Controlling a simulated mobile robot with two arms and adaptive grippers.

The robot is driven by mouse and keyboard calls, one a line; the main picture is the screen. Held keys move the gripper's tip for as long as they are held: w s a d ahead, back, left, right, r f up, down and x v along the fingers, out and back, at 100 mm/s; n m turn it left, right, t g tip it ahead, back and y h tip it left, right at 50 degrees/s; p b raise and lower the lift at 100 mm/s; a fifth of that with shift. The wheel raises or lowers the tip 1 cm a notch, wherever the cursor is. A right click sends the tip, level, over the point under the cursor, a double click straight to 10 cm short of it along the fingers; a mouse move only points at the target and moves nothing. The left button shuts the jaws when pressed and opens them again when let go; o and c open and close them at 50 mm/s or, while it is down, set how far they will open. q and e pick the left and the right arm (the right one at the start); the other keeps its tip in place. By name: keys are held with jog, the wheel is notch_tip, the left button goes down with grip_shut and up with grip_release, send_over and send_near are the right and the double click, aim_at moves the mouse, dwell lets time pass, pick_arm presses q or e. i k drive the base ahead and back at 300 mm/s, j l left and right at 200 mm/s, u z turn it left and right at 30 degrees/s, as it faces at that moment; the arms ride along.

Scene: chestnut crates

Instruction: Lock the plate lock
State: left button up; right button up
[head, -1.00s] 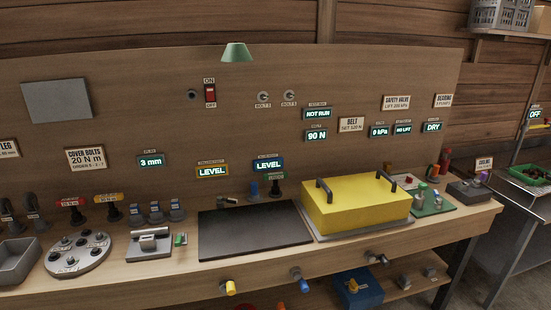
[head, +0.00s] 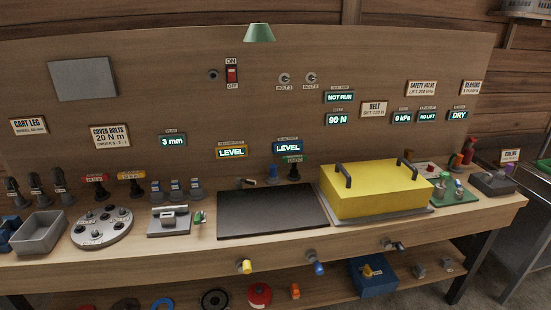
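No part is readably labelled as the plate lock, so I cannot tell for certain which it is. A dark flat plate (head: 273,212) lies on the workbench in the middle of the head view. A small grey fitting (head: 243,182) sits at its back edge. On the bench front below it are a yellow-tipped knob (head: 245,267) and a blue-tipped knob (head: 319,268). A grey metal block (head: 168,219) with a small green tab (head: 199,217) stands left of the plate. Neither of my grippers is in view.
A yellow cover (head: 375,190) with two dark handles stands right of the plate. A round grey tray (head: 101,229) and a grey bin (head: 38,232) are at the left. A blue box (head: 373,280) is on the lower shelf. Lit displays, including LEVEL (head: 231,152), hang behind.

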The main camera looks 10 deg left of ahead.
aim_at(239, 180)
jog(key=i+j, duration=0.1)
jog(key=i, duration=0.35)
jog(key=i+j, duration=0.1)
jog(key=i, duration=0.3)
jog(key=u, duration=0.05)
